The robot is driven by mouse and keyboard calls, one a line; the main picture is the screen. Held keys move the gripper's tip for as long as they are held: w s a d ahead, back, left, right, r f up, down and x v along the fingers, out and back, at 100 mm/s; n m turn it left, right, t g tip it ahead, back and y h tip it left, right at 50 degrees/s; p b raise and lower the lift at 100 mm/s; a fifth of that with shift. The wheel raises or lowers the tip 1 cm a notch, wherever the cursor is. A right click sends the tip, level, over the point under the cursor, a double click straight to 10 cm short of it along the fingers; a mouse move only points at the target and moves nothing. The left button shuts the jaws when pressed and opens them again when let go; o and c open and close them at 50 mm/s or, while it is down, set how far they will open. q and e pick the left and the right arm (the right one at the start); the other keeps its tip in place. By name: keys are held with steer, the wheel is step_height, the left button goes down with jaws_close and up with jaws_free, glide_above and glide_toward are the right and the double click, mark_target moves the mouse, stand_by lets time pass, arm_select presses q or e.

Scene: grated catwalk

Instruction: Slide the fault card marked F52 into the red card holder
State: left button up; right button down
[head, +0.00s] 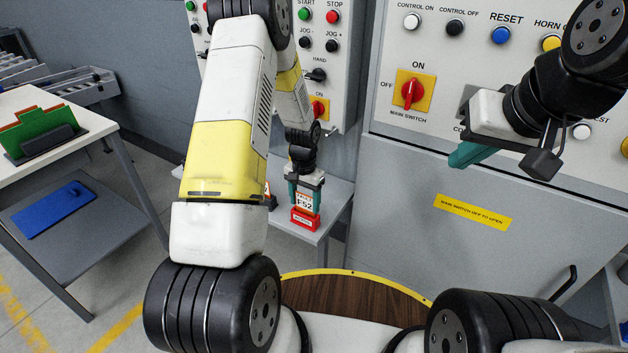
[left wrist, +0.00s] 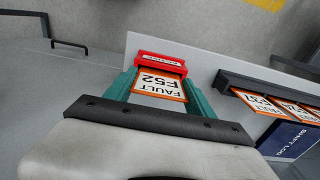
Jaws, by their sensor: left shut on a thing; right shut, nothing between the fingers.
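The fault card marked F52 (head: 305,202) is white with an orange border. My left gripper (head: 305,196) is shut on it, with teal fingers on either side. The red card holder (head: 304,222) stands on a small grey table, directly below the card. In the left wrist view the card (left wrist: 160,86) is between the fingers (left wrist: 160,92), and its lower edge meets the red holder (left wrist: 158,64). I cannot tell how deep it sits in the slot. My right gripper (head: 468,154) is shut and empty in front of the control cabinet.
In the left wrist view a dark rack (left wrist: 250,84) with several other orange-edged fault cards stands beside the holder, with a blue shift log (left wrist: 290,138) near it. A control cabinet (head: 440,160) fills the right. A left table (head: 85,100) carries a green and orange folder stand (head: 40,132).

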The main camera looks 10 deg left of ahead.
arm_select(q)
steer(key=shift+f, duration=0.4)
steer(key=o, duration=1.6)
steer(key=shift+o, duration=0.2)
steer(key=shift+r, duration=4)
